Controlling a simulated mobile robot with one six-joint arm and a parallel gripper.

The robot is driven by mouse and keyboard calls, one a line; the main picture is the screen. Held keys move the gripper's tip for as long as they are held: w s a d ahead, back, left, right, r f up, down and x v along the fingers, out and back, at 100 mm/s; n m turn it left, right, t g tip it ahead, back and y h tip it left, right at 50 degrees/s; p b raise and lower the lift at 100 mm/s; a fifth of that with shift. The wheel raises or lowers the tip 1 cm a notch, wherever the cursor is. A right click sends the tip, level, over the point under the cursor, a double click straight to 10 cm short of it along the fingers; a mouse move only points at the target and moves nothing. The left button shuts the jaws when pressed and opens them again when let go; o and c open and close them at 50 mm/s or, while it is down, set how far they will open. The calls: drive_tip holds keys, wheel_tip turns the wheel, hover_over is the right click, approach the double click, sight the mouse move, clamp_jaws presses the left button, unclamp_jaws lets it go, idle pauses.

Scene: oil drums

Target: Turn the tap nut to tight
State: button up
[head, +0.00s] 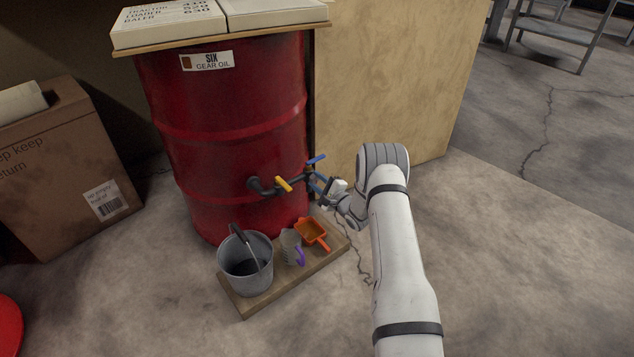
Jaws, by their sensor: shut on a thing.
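A dark pipe fitting (264,187) comes out of the front of the red drum (225,120), which is labelled "SIX GEAR OIL". It carries a yellow lever (284,184) and, farther right, a blue lever (317,159). My gripper (317,182) reaches in from the right to the pipe's right end, just below the blue lever. It is shut on the fitting there, at the tap nut. The nut is small and mostly covered by the fingers, so its turn position cannot be told.
A wooden board (243,308) below the tap holds a grey bucket (246,279), a grey jug (291,248) with a purple handle and an orange scoop (312,233). A plywood panel (395,80) stands behind my arm. Cardboard box (65,165) at left; open floor at right.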

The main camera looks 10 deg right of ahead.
idle(0.4)
drive_tip(key=o, duration=1)
drive_tip(key=p+v, duration=0.2)
drive_tip(key=v, duration=0.6)
drive_tip(key=shift+f+p, duration=0.15)
drive_tip(key=shift+p, duration=0.15)
drive_tip(key=shift+w, duration=0.1)
